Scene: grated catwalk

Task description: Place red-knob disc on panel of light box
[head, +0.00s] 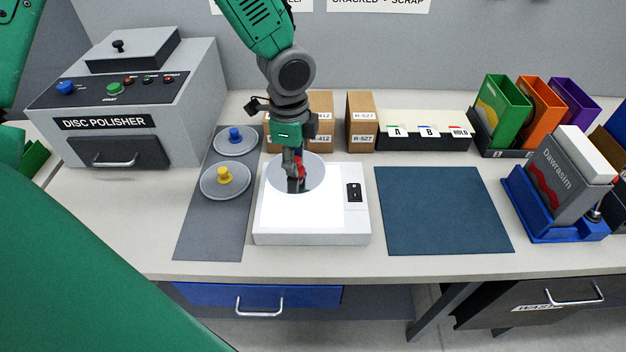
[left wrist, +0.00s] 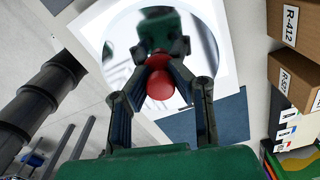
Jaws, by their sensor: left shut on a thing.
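The red-knob disc (head: 312,178) is a round grey plate with a red knob, over the lit white panel (head: 275,212) of the light box (head: 310,238). My left gripper (head: 297,178) comes down from above and is shut on the red knob. In the left wrist view the fingers close around the red knob (left wrist: 160,84), with the mirror-like disc (left wrist: 118,42) under it. The disc lies level over the panel's back part; I cannot tell whether it touches the panel. My right gripper is not in view.
A grey mat (head: 212,235) left of the light box holds a blue-knob disc (head: 235,143) and a yellow-knob disc (head: 224,182). The disc polisher (head: 140,105) stands at the back left. Small boxes (head: 361,120) stand behind. A dark blue mat (head: 440,212) to the right is bare.

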